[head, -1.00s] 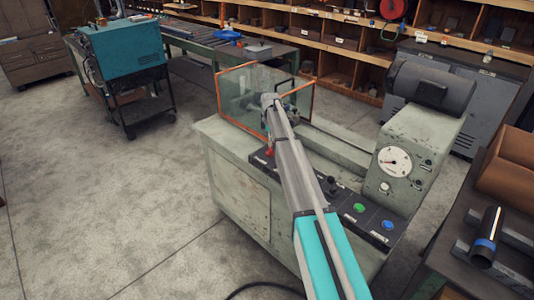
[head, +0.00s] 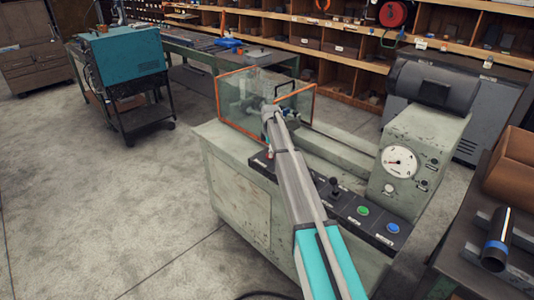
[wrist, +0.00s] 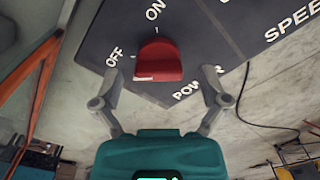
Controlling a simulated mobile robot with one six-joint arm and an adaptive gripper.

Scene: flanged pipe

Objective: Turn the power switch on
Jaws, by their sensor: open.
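The red power switch knob (wrist: 158,62) sits on the dark control panel in the wrist view, near the words OFF, ON and POWER. OFF is to its left and ON is above it. Which mark the knob points to I cannot tell. My gripper (wrist: 160,75) is open, with one finger on each side of the knob; both look apart from it. In the head view a small red spot, probably the knob (head: 270,153), shows beside my arm at the panel's far left end. My arm hides much of the gripper there.
The panel (head: 350,208) also carries a black lever (head: 334,186), a green button (head: 363,211) and a blue button (head: 393,228). A clear guard with an orange frame (head: 315,105) stands behind my wrist. A gauge (head: 400,161) is on the right housing.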

